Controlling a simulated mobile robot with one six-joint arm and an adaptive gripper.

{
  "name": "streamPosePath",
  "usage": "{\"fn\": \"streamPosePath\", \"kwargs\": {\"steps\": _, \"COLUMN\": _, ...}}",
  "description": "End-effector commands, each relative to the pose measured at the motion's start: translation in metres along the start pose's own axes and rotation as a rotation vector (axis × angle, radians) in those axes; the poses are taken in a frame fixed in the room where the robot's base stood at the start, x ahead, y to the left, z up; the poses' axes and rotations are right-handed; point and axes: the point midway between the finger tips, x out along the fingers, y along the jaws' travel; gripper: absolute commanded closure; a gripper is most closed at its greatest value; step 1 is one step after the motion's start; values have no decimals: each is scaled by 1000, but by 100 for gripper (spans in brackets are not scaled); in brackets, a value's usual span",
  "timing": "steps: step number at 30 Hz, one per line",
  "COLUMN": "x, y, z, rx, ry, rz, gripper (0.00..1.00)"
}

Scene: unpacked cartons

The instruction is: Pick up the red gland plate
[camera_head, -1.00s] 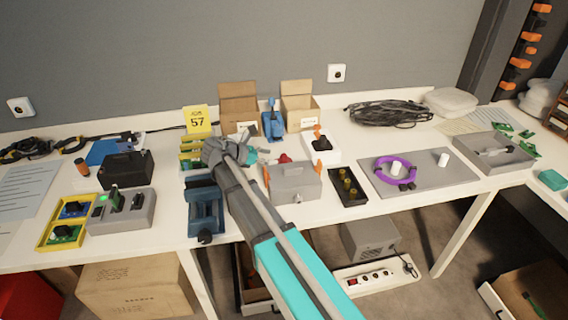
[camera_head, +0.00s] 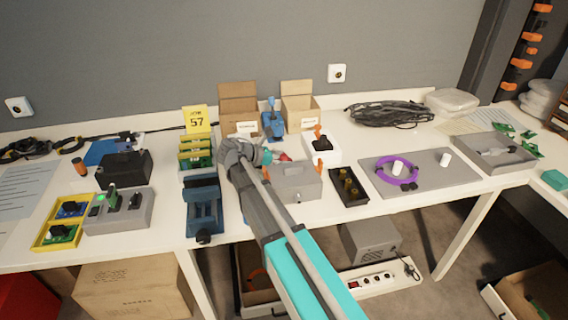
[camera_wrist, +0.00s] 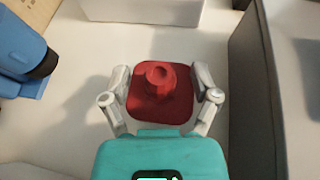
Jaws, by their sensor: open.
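The red gland plate (camera_wrist: 160,98) lies flat on the white table in the wrist view. It is a rounded square plate with a raised round gland in its middle. My gripper (camera_wrist: 161,80) is open, with one finger at the plate's left side and one at its right. I cannot tell whether the fingers touch it. In the head view a small red part of the plate (camera_head: 284,157) shows just right of my gripper (camera_head: 268,156); the arm and a grey box hide the rest.
A grey box (camera_head: 292,184) with an orange lever stands close on the right. A blue vise (camera_head: 204,205) is on the left. A white box with a joystick (camera_head: 321,147) and a blue device (camera_head: 273,124) stand behind.

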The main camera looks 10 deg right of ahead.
Motion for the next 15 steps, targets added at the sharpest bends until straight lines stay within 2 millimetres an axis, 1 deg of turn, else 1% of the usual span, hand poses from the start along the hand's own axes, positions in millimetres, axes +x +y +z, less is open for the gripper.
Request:
{"fn": "streamPosePath", "kwargs": {"steps": 5, "x": 0, "y": 0, "z": 0, "rx": 0, "ry": 0, "rz": 0, "gripper": 22}}
{"fn": "streamPosePath", "kwargs": {"steps": 6, "x": 0, "y": 0, "z": 0, "rx": 0, "ry": 0, "rz": 0, "gripper": 29}}
{"fn": "streamPosePath", "kwargs": {"steps": 8, "x": 0, "y": 0, "z": 0, "rx": 0, "ry": 0, "rz": 0, "gripper": 41}}
{"fn": "streamPosePath", "kwargs": {"steps": 9, "x": 0, "y": 0, "z": 0, "rx": 0, "ry": 0, "rz": 0, "gripper": 48}}
{"fn": "streamPosePath", "kwargs": {"steps": 14, "x": 0, "y": 0, "z": 0, "rx": 0, "ry": 0, "rz": 0, "gripper": 78}}
{"fn": "streamPosePath", "kwargs": {"steps": 15, "x": 0, "y": 0, "z": 0, "rx": 0, "ry": 0, "rz": 0, "gripper": 85}}
